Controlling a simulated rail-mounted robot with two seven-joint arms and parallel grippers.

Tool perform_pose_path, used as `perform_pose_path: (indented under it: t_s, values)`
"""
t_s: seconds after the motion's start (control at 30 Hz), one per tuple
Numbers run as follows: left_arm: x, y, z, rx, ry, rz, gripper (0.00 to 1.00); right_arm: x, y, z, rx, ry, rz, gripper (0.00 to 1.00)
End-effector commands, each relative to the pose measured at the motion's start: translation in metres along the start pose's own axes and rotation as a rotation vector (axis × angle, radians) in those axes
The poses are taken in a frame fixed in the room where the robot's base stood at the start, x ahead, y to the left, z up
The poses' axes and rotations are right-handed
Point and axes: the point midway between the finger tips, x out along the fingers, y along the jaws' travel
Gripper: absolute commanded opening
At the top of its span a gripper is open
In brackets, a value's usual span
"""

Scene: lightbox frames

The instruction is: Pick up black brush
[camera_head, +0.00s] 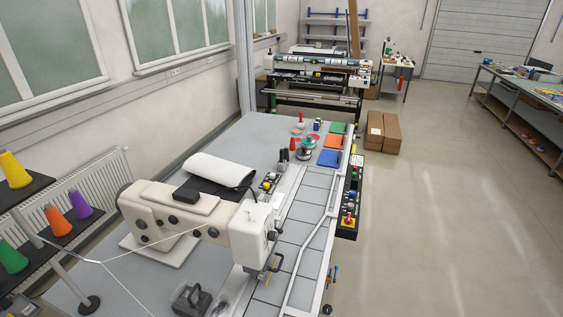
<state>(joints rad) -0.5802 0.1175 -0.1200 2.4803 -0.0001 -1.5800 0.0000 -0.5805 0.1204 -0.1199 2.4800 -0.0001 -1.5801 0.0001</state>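I cannot clearly make out a black brush. A dark object with a raised handle (191,299) sits on the grey work table (150,290) near the bottom of the view, in front of the white sewing machine (180,222). A small dark, fuzzy patch (222,308) lies to its right at the bottom edge, too unclear to name. A flat black piece (187,193) rests on top of the machine. Neither of my grippers is in view.
Thread cones (57,220) stand on a dark rack at the left. A white roll (218,170) lies behind the machine. Colored pads (334,142) and small items sit at the table's far end. A button panel (349,195) runs along its right side. Open floor (430,230) lies to the right.

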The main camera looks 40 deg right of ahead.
Motion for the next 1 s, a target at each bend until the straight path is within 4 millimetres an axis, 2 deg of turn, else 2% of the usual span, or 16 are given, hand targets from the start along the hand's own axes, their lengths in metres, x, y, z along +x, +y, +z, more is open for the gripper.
perform_pose_path:
  t_s: [0.07,0.63,1.0]
  values:
    - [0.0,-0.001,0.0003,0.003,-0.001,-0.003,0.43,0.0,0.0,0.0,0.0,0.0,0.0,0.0]
    - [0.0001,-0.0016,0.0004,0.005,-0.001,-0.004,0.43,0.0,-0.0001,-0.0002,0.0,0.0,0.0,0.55]
    - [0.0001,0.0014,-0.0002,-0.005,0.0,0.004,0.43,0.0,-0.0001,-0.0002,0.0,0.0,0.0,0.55]
